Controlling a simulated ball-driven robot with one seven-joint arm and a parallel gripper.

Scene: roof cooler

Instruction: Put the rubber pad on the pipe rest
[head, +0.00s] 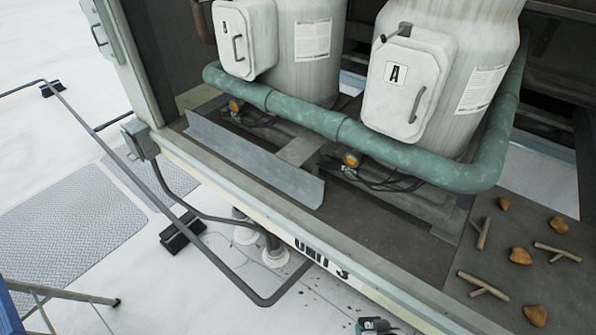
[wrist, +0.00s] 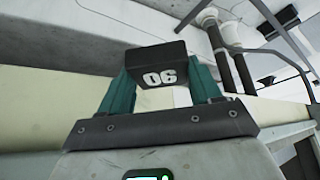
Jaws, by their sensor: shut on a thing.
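In the head view only a small part of my gripper (head: 375,326) shows at the bottom edge, just outside the unit's front sill; the pad cannot be made out clearly there.
Two pale tanks and a green pipe (head: 340,130) stand inside the housing behind a metal angle strip (head: 255,160). Stones and sticks lie on the deck (head: 475,262) at right.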

